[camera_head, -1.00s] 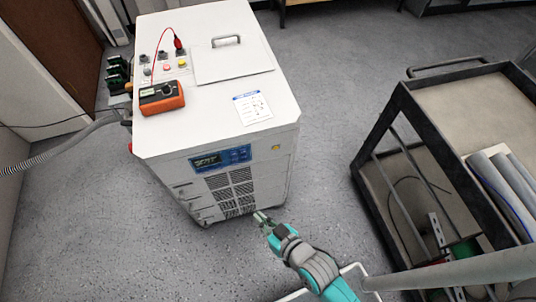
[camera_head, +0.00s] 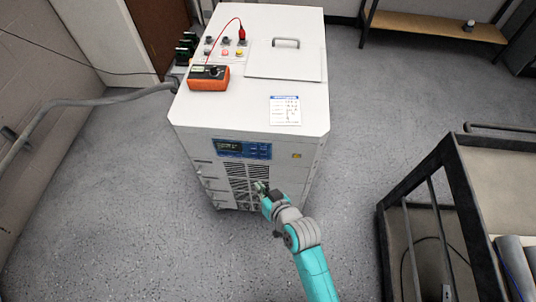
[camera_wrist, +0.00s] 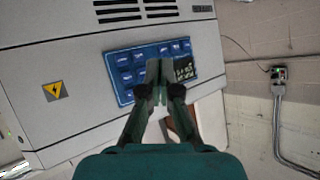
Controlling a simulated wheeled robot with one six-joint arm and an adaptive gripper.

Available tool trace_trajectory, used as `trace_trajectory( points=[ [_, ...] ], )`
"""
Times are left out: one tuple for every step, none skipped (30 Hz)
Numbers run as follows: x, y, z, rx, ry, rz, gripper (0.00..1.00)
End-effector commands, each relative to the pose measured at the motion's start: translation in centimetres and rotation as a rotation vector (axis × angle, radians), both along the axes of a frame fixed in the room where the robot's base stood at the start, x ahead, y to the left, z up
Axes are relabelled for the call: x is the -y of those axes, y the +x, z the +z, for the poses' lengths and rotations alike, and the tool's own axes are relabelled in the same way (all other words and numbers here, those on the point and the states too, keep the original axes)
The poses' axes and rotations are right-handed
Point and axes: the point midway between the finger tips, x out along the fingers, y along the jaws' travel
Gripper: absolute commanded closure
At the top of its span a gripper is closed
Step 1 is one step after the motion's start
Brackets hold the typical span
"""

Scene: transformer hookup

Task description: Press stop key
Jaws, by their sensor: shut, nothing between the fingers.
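The blue key panel (camera_head: 243,149) is on the upper front face of the white cabinet, with a dark display (camera_head: 230,146) at its left. In the wrist view the panel (camera_wrist: 118,62) looks turned over, with several dark blue keys and the display (camera_wrist: 187,71) at the right. Labels are too small to read, so I cannot tell which is the stop key. My gripper (camera_head: 261,187) is shut and empty, in front of the vents below the panel in the head view. In the wrist view my fingertips (camera_wrist: 159,65) cover part of the panel between keys and display; contact cannot be told.
The white cabinet (camera_head: 190,112) carries an orange meter (camera_head: 208,77) with a red lead, several knobs and buttons, and a paper label (camera_head: 285,110). A dark cart (camera_head: 462,185) stands at the right. A grey hose (camera_head: 90,102) runs left. Floor between is clear.

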Motion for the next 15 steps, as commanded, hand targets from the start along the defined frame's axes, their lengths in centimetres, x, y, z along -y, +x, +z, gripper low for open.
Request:
trace_trajectory(
  points=[
    [0.0,0.0,0.0,0.000,0.000,0.000,1.00],
    [0.0,0.0,0.0,0.000,0.000,0.000,1.00],
    [0.0,0.0,0.0,0.000,0.000,0.000,1.00],
    [0.0,0.0,0.0,0.000,-0.001,-0.001,1.00],
    [0.0,0.0,0.0,0.001,0.000,-0.001,1.00],
    [0.0,0.1,0.0,0.001,0.000,-0.001,1.00],
    [0.0,0.2,0.0,0.001,0.000,-0.001,1.00],
    [0.0,0.3,0.0,0.001,0.000,-0.001,1.00],
    [0.1,0.5,0.0,0.000,0.001,-0.002,1.00],
    [0.1,0.7,0.0,0.001,0.000,-0.002,1.00],
    [0.1,1.0,0.0,0.001,-0.001,-0.002,1.00],
    [0.1,1.4,0.0,0.002,0.000,-0.002,1.00],
    [0.1,1.7,0.1,0.002,0.000,-0.002,1.00],
    [0.1,2.0,0.1,0.003,0.000,-0.002,1.00],
    [0.1,2.6,0.1,0.002,0.001,-0.003,1.00]
  ],
)
